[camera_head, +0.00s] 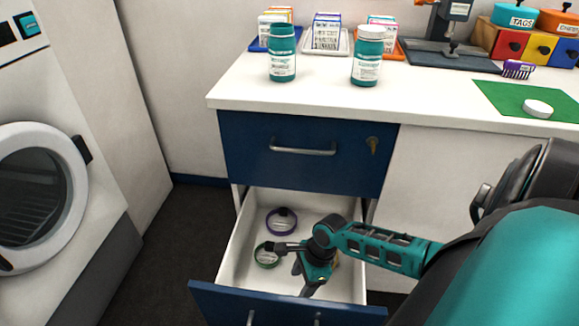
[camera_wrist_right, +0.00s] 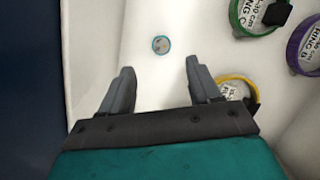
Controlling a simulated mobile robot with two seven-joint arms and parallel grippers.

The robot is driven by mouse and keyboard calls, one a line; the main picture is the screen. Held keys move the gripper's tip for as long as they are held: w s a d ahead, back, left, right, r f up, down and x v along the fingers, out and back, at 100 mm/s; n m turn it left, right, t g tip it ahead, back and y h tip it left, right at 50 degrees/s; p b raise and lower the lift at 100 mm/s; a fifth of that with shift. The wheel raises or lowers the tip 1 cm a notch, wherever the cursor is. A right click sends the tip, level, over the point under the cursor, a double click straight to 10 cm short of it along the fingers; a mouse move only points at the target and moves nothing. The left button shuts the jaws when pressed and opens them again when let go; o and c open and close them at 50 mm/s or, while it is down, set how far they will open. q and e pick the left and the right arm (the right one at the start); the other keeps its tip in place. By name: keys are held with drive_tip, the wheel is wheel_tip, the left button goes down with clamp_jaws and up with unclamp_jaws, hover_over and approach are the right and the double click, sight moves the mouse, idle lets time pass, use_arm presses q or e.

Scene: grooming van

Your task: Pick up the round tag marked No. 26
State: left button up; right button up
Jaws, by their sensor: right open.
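A small round tag (camera_wrist_right: 161,44), bluish with an orange-brown mark, lies on the white drawer floor in the right wrist view. Its number is too small to read. My right gripper (camera_wrist_right: 158,73) is open and empty, with the tag ahead of the gap between its fingertips and apart from them. In the head view my right gripper (camera_head: 301,270) is down in the open drawer (camera_head: 236,262). I cannot make out the tag there; the arm and drawer front may hide it. My left gripper is not in view.
The drawer also holds a green collar (camera_head: 262,261), a purple collar (camera_head: 270,228) and a yellow collar (camera_wrist_right: 228,78), the yellow one close beside a right finger. Drawer walls and the blue front (camera_head: 235,308) surround the gripper. Above is a counter (camera_head: 312,100) with bottles.

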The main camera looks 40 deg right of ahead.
drive_tip(key=b+x, duration=0.1)
drive_tip(key=x, duration=0.2)
drive_tip(key=shift+d, duration=0.1)
drive_tip(key=b+x, duration=0.4)
drive_tip(key=x, duration=0.1)
drive_tip(key=shift+w+f, duration=0.1)
drive_tip(key=shift+f, duration=0.1)
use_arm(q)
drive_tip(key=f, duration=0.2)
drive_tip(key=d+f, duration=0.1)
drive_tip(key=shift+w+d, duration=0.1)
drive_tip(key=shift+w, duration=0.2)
use_arm(e)
drive_tip(key=c, duration=1.1)
drive_tip(key=shift+r, duration=0.15)
